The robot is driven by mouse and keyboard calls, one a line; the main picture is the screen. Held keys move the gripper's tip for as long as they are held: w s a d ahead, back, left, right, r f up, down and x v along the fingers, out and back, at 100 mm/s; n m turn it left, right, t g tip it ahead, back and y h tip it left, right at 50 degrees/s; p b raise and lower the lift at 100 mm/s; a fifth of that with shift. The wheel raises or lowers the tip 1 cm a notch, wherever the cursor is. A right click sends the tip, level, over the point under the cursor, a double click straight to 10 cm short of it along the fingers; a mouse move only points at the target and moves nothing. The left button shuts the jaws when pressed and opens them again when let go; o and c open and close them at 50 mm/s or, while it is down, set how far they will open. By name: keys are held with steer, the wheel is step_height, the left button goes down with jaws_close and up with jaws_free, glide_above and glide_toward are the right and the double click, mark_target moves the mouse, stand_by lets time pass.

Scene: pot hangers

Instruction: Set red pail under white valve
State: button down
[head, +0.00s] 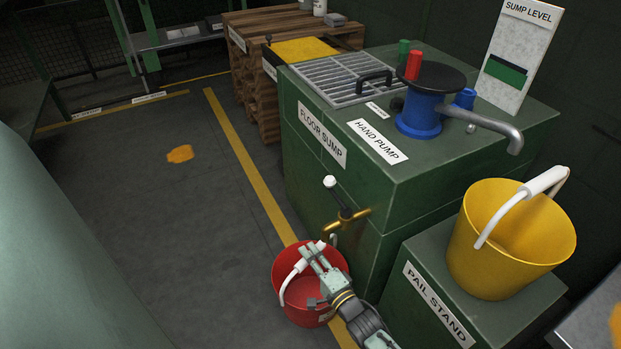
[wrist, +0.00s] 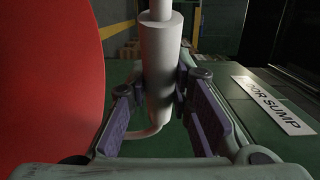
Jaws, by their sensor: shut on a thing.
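The red pail (head: 287,270) is upright at the front of the green sump box, with its white handle grip (head: 303,262) raised. My gripper (head: 314,258) is shut on that grip; in the wrist view the white grip (wrist: 159,70) stands between the two fingers, with the red pail wall (wrist: 50,80) at the left. The white valve, a white knob (head: 330,181) on a brass body (head: 347,219), sticks out of the sump's front. Its spout is just above the pail's back right rim in the head view. I cannot tell whether the pail touches the floor.
A yellow pail (head: 510,240) stands on the green pail stand (head: 410,245) at the right. The blue hand pump (head: 420,115) and a grate (head: 340,78) are on the sump box (head: 330,120). A yellow floor line (head: 240,150) runs past; the floor left of it is mostly clear.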

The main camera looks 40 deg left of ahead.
steer(key=shift+f, duration=0.2)
steer(key=c, duration=1.4)
jaws_free()
steer(key=shift+o, duration=0.2)
steer(key=shift+f, duration=0.15)
